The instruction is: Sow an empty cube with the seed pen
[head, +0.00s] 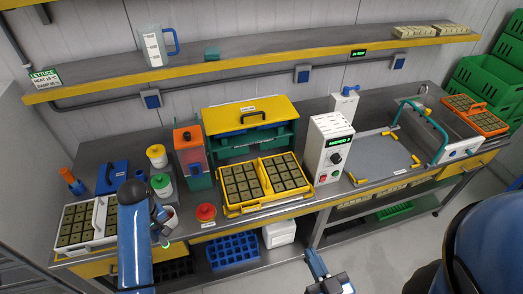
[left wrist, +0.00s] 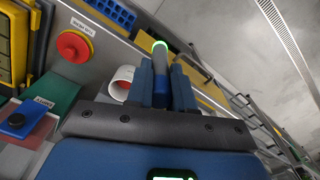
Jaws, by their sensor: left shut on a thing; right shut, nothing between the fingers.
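My left gripper (head: 162,228) is shut on the seed pen (left wrist: 161,90), a dark blue stick with a glowing green tip. The green tip also shows in the head view, near the bench's front edge; most of the pen is hidden there. Brown cubes sit in a yellow two-part tray (head: 232,211) at mid-bench, to the right of my left gripper. More cubes sit in a white tray (head: 97,222) at the left end, partly hidden by my left arm. Which cubes are empty is too small to tell. My right gripper (head: 314,262) is shut and empty, in front of the bench.
A white cup (left wrist: 122,82) stands close beside the left gripper. A red button (head: 205,212) lies between it and the yellow tray. An orange dispenser (head: 189,138), small bottles (head: 157,155) and a white control box (head: 328,150) stand on the bench. A shelf (head: 270,49) runs above.

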